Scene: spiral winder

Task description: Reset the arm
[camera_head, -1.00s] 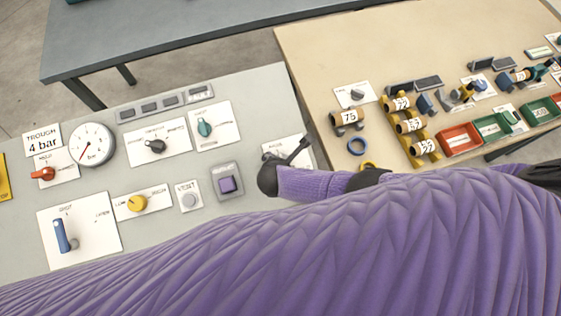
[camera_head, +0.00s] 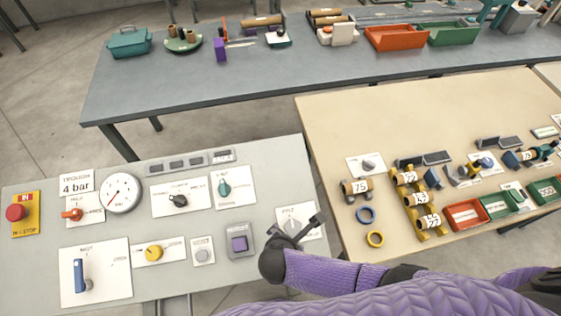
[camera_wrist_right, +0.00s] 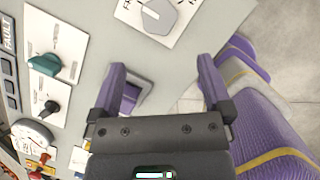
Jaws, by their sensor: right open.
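My right gripper (camera_head: 293,222) hangs over the right end of the grey control panel (camera_head: 135,222), above a white plate with a grey knob. In the right wrist view, my right gripper (camera_wrist_right: 162,66) has its two purple fingers spread apart with nothing held between them. The grey knob (camera_wrist_right: 158,14) lies beyond the fingertips there, and the purple square button (camera_wrist_right: 131,95) shows beside the left finger. My purple right arm (camera_head: 400,295) fills the lower right of the head view. My left gripper is not in view.
The panel also carries a gauge (camera_head: 120,193), a teal knob (camera_head: 224,188), a yellow knob (camera_head: 154,252), a blue lever (camera_head: 79,275) and a red stop button (camera_head: 15,212). A beige table (camera_head: 400,120) with labelled rolls and bins stands right. A grey table (camera_head: 200,85) stands behind.

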